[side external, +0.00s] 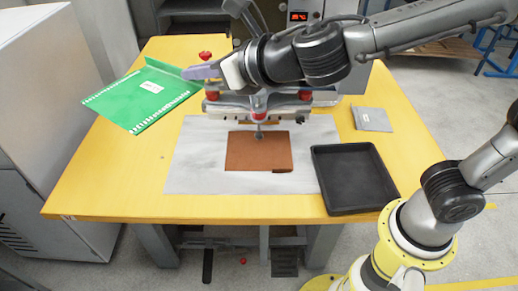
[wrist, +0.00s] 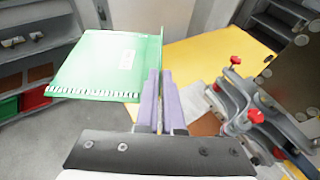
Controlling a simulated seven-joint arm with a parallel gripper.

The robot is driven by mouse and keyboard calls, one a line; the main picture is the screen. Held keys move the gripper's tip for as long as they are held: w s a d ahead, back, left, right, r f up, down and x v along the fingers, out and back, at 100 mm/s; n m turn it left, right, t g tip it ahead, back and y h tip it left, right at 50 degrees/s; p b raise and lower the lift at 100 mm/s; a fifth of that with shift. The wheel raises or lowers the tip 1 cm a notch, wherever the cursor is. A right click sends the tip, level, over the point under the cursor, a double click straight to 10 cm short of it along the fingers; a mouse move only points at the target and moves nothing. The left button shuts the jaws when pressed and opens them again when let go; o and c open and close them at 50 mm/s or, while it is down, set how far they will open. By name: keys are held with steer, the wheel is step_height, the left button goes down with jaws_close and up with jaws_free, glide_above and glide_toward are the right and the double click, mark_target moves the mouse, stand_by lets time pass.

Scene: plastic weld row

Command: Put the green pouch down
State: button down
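The green pouch (side external: 150,97) has a white label and a row of white marks along one edge. My gripper (side external: 192,72) is shut on one edge of it, and the pouch appears raised over the left part of the yellow table (side external: 110,180). In the wrist view the pouch (wrist: 115,65) sticks out to the left from between the purple fingers (wrist: 160,90). The exact gap between pouch and table is hard to tell.
A welding press with red knobs (side external: 258,98) stands at mid-table, above a brown sheet (side external: 258,150) on a grey mat (side external: 195,165). An empty black tray (side external: 352,205) and a small grey pouch (side external: 371,118) are on the right. The table's front left is clear.

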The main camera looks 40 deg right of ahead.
steer(key=w+d+f+m+h, duration=0.3)
steer(key=w+f+m+h, duration=0.2)
steer(key=w+m+h, duration=0.15)
steer(key=m+g+h, duration=0.4)
steer(key=m+h, duration=0.1)
steer(key=h, duration=0.1)
glide_above(213, 185)
step_height(213, 185, down, 32)
steer(key=shift+f, duration=2.3)
steer(key=shift+f, duration=0.1)
steer(key=c, duration=1.5)
jaws_free()
steer(key=o, duration=0.5)
steer(key=shift+c, duration=0.2)
